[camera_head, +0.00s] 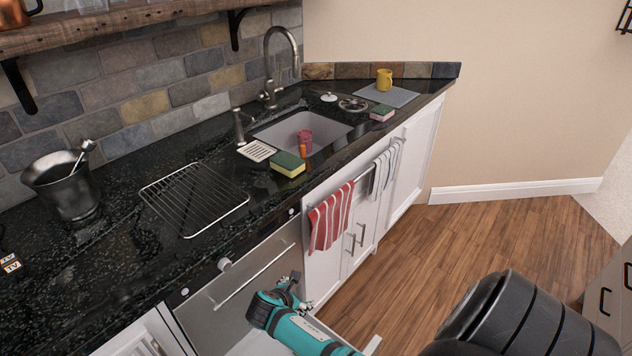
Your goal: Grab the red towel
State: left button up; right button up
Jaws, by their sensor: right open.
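The red towel (330,217) has white stripes and hangs over a rail on the white cabinet front below the sink. Its whole front shows, with nothing in front of it. My right gripper (294,289) is low in front of the counter, below and a little left of the towel in the picture. It is open, appears empty and is apart from the towel. My left gripper is not in view.
A white striped towel (385,170) hangs right of the red one on the same front. The black counter (130,245) holds a wire rack (194,198), a sponge (288,164) and a metal bucket (62,186). A long bar handle (255,275) sits near my gripper. Wood floor (490,235) is clear at right.

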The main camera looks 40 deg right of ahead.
jog(key=w+d+r+n+h+b, duration=0.1)
jog(key=w+d+r+n+h, duration=0.15)
jog(key=r, duration=0.45)
jog(key=w+d+r+n+h+b, duration=0.1)
jog(key=w+d+r+n+h, duration=0.1)
jog(key=w+d+r, duration=0.35)
pick_arm(q)
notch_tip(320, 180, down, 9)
jog(key=b, duration=0.6)
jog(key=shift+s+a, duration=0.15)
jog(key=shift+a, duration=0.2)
pick_arm(e)
jog(key=d+f, duration=0.2)
jog(key=d, duration=0.4)
jog(key=shift+w+d+f+g, duration=0.3)
jog(key=shift+w+d+f, duration=0.05)
jog(key=shift+w, duration=0.05)
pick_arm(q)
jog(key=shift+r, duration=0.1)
pick_arm(e)
jog(key=shift+d, duration=0.1)
